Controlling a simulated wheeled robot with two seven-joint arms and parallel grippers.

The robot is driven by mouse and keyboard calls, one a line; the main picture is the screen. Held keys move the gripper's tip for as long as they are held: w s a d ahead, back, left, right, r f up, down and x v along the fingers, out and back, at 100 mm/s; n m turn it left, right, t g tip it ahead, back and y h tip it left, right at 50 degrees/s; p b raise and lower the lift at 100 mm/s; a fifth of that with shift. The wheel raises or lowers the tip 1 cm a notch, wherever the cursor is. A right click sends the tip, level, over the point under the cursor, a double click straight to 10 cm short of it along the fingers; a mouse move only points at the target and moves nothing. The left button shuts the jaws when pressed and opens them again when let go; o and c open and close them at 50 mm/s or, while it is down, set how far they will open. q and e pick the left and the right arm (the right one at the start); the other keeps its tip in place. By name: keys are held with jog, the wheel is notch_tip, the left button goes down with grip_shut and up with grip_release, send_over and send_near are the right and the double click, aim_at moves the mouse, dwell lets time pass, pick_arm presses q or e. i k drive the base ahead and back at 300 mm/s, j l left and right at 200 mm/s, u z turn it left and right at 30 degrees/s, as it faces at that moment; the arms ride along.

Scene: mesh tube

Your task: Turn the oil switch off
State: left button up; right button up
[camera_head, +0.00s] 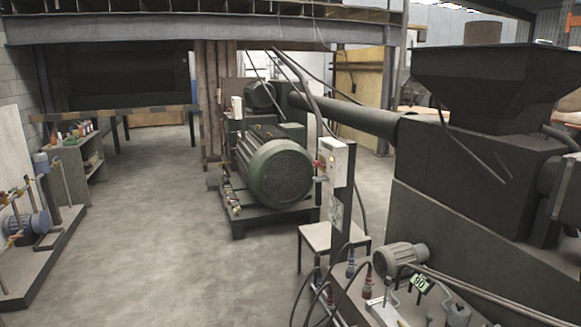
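Neither of my grippers is in view. I cannot tell for sure which thing is the oil switch. A pale control box (335,160) stands on a post right of the middle, with a small red part (318,164) on its left side. Any labels and the switch positions are too small to read.
A low platform with a blue pump (27,224) is at left. The concrete floor (165,240) between is clear.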

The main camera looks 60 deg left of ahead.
aim_at(316, 163)
jog(key=u, duration=1.9)
jog(key=i+j+z, duration=0.25)
jog(key=i+j, duration=0.25)
jog(key=i, duration=0.35)
jog(key=i+j+z, duration=0.2)
jog(key=i+j, duration=0.45)
jog(key=i, duration=0.15)
jog(key=i+j+z, duration=0.25)
jog(key=i+j, duration=0.5)
jog(key=i+j+z, duration=0.25)
jog(key=i+j, duration=0.45)
jog(key=j, duration=0.25)
